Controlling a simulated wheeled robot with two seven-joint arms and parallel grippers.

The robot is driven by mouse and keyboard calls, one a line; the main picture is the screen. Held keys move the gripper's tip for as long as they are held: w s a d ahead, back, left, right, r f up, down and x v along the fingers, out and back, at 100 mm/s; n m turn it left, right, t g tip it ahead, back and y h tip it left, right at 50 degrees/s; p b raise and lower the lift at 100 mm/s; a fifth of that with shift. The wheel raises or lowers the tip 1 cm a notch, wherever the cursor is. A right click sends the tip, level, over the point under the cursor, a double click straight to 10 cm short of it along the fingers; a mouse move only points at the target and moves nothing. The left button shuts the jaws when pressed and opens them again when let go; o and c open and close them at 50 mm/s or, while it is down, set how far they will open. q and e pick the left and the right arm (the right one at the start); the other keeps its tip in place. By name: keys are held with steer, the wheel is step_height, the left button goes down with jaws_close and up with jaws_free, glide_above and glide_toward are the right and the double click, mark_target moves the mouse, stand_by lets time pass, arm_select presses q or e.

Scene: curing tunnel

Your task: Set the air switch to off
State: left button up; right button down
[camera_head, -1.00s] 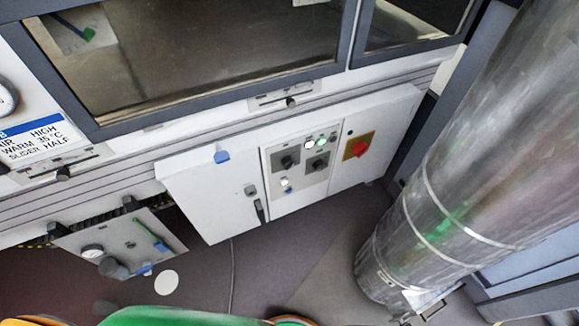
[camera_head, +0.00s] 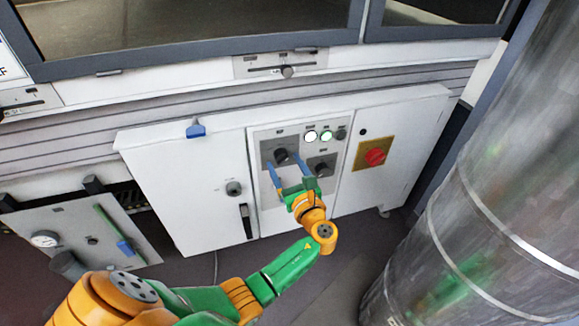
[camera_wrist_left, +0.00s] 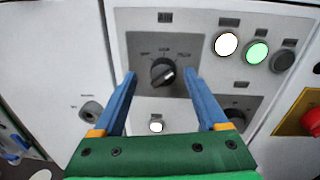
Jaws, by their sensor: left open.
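A grey switch plate carries a black rotary knob (camera_head: 281,155), the upper of two on the cabinet's control panel. In the left wrist view the fingertips (camera_wrist_left: 160,76) lie on either side of the knob, with visible gaps. My right gripper is not in view.
A second black knob (camera_head: 320,166) sits lower right, partly behind a finger in the wrist view. Lit white (camera_head: 310,136) and green (camera_head: 326,136) lamps are above it. A red switch (camera_head: 375,156) is farther right. A large metal duct (camera_head: 490,190) stands at right.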

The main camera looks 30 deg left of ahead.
arm_select(q)
steer(key=shift+x, duration=0.95)
steer(key=shift+w+d+f, duration=0.1)
jaws_close()
